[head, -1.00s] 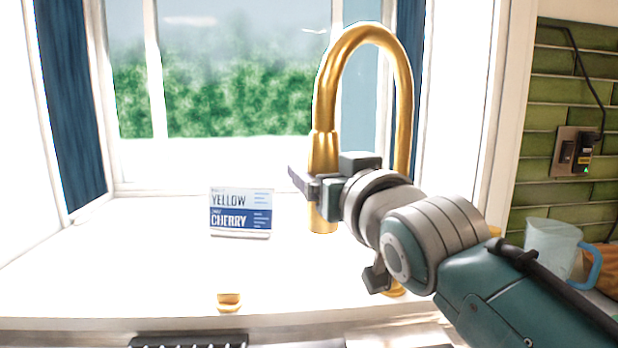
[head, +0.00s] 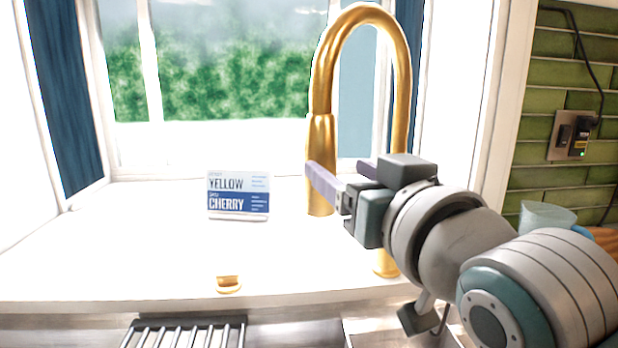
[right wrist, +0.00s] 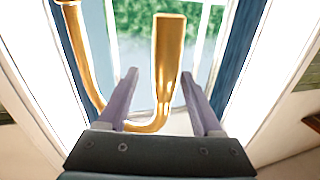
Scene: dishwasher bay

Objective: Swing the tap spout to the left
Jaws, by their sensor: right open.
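The gold tap spout (head: 321,150) arches over from its upright stem (head: 386,262), with its thicker hanging end to the left of the stem. In the right wrist view, the spout's hanging end (right wrist: 168,50) shows between the two spread fingertips of my right gripper (right wrist: 159,80), nearer the right finger. I cannot tell whether a finger touches it. My wrist hides part of the stem. My left gripper is not in view.
A small sign (head: 238,194) stands on the white sill left of the spout. A gold knob (head: 228,284) and a metal rack (head: 185,333) are nearer the front. A clear jug (head: 545,217) stands at the right. The sill left of the spout is mostly clear.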

